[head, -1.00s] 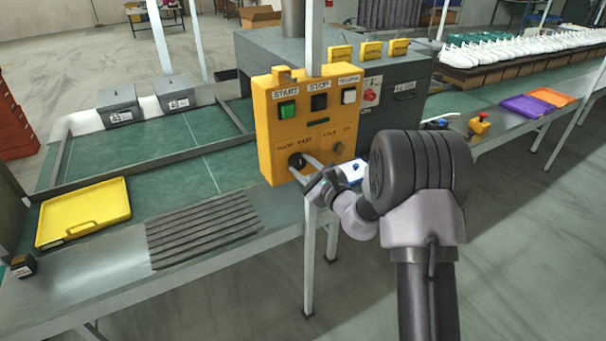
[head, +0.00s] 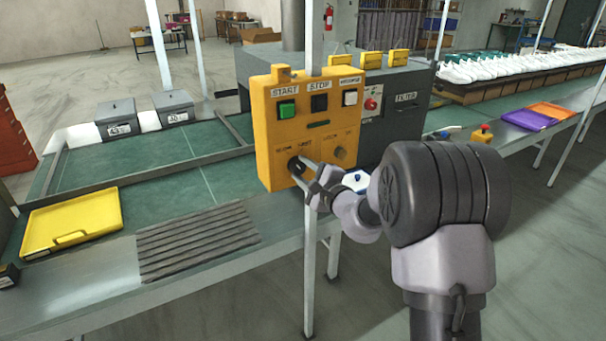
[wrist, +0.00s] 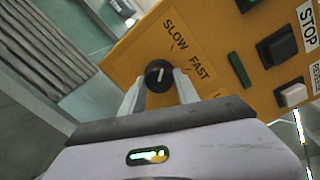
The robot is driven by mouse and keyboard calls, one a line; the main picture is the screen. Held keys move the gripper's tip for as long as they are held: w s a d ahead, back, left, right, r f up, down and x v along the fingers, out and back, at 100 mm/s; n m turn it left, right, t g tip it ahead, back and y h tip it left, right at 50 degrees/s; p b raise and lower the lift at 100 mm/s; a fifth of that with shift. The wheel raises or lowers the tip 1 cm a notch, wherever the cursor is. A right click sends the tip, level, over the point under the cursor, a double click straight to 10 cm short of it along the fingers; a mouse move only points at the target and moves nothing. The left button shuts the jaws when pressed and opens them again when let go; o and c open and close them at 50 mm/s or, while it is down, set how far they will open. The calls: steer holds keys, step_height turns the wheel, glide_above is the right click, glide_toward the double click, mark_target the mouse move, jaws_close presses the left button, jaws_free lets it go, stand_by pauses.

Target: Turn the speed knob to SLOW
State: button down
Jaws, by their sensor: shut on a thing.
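The speed knob (wrist: 158,75) is a round black knob with a white mark, low on the yellow control panel (head: 290,132). In the wrist view its mark points roughly towards the SLOW label (wrist: 176,37), away from the FAST label (wrist: 199,67). My gripper (wrist: 160,86) is shut on the knob, with one pale finger on each side of it. In the head view my gripper (head: 304,172) reaches the knob (head: 295,164) from the right, and its fingers partly cover the knob.
Above the knob are a green START button (head: 287,111), a black STOP button (head: 319,103) and a white button (head: 349,98). A second, brownish knob (head: 341,153) is to the right. A yellow tray (head: 72,218) lies on the line at left.

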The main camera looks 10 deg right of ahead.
stand_by(0.4)
steer(key=c, duration=0.9)
jaws_free()
steer(key=p+v, duration=0.2)
steer(key=v, duration=1.5)
steer(key=shift+s+p, duration=0.2)
steer(key=shift+p, duration=0.1)
steer(key=shift+d, duration=0.1)
